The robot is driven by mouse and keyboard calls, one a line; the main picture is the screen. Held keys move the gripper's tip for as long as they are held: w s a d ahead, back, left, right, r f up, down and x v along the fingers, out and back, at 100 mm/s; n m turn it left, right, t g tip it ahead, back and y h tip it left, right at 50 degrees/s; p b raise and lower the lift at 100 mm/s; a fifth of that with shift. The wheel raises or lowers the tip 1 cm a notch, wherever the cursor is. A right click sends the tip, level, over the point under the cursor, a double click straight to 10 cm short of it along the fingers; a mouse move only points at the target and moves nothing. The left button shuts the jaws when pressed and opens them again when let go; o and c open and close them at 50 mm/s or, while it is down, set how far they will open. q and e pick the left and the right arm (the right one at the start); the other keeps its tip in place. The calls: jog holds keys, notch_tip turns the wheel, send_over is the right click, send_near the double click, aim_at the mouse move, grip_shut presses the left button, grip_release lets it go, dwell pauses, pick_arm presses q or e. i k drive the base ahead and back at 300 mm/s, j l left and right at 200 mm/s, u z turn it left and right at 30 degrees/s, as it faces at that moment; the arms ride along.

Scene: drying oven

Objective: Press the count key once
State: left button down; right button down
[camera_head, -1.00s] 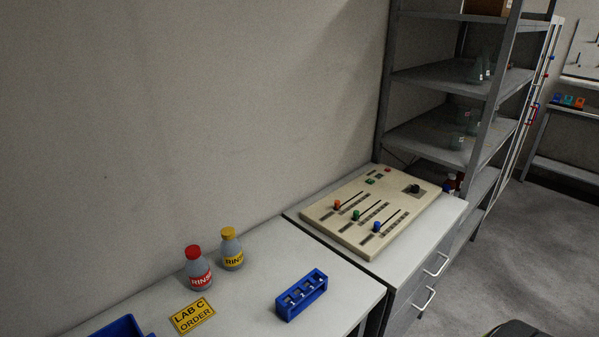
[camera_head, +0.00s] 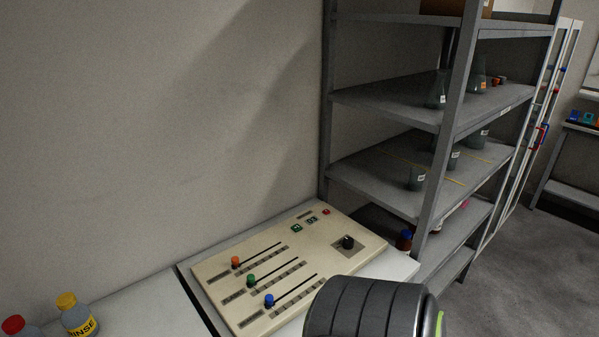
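A beige control panel (camera_head: 215,269) lies on the bench in the lower middle of the head view. It has three sliders with an orange knob (camera_head: 236,261), a green knob (camera_head: 251,280) and a blue knob (camera_head: 269,300). At its far edge are a green key (camera_head: 297,228), a small display (camera_head: 311,220) and a red key (camera_head: 326,212). A black dial (camera_head: 348,242) sits at its right. The lettering is too small to read, so I cannot tell which is the count key. Neither gripper is in view. A dark arm link of mine covers the panel's near right part.
A grey shelf rack (camera_head: 455,130) with glassware stands right behind the panel. A yellow-capped rinse bottle (camera_head: 77,317) and a red-capped bottle (camera_head: 15,327) stand at the lower left. Open floor (camera_head: 525,265) is at the right.

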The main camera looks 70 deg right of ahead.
aim_at(297, 227)
jog(key=k+l, duration=0.2)
jog(key=l, duration=0.25)
jog(key=k+l, duration=0.2)
jog(key=l, duration=0.2)
jog(key=k+l, duration=0.2)
jog(key=l, duration=0.25)
jog(key=k+l, duration=0.25)
jog(key=l, duration=0.2)
jog(key=k+l+u, duration=0.1)
jog(key=l, duration=0.3)
jog(key=k, duration=0.1)
